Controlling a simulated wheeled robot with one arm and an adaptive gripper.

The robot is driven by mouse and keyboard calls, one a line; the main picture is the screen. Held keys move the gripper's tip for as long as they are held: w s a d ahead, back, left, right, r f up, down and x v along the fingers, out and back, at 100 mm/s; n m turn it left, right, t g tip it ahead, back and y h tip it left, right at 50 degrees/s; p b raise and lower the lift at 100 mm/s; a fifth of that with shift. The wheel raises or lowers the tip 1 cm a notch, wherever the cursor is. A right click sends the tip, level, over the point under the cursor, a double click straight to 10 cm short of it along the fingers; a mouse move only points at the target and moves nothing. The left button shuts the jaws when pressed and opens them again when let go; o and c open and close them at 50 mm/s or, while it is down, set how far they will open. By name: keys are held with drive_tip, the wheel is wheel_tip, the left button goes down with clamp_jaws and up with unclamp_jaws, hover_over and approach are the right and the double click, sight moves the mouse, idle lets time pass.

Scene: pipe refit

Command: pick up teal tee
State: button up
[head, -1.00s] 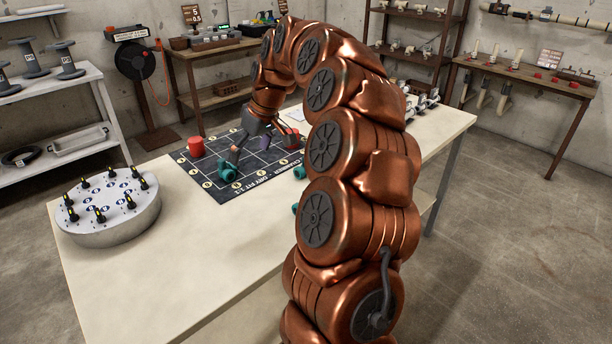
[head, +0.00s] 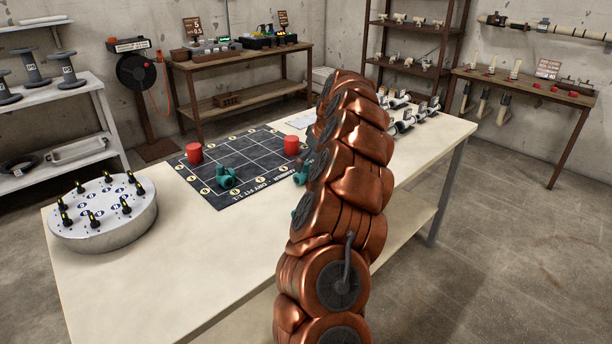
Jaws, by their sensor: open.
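A teal pipe fitting (head: 226,178), tee-like in shape, sits on the near left part of the dark gridded mat (head: 220,198). A second teal piece (head: 301,174) shows at the mat's right side, partly hidden by my arm. I cannot tell the full shape of these two. My gripper is not visible; my copper arm rises in front of the right part of the table and hides what is behind it.
Red cylinders stand on the mat at left (head: 194,153) and right (head: 291,145). A round grey stand (head: 104,225) with several black-and-yellow pegs is on the table (head: 170,275) at left. Several pipe fittings (head: 405,118) stand at the far right. The table's near left is clear.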

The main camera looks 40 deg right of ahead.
sight(306, 172)
drive_tip(key=x, duration=0.5)
drive_tip(key=shift+a, duration=0.15)
drive_tip(key=shift+r, duration=0.1)
drive_tip(key=c, duration=1)
drive_tip(key=shift+r, duration=0.1)
drive_tip(key=shift+c, duration=0.2)
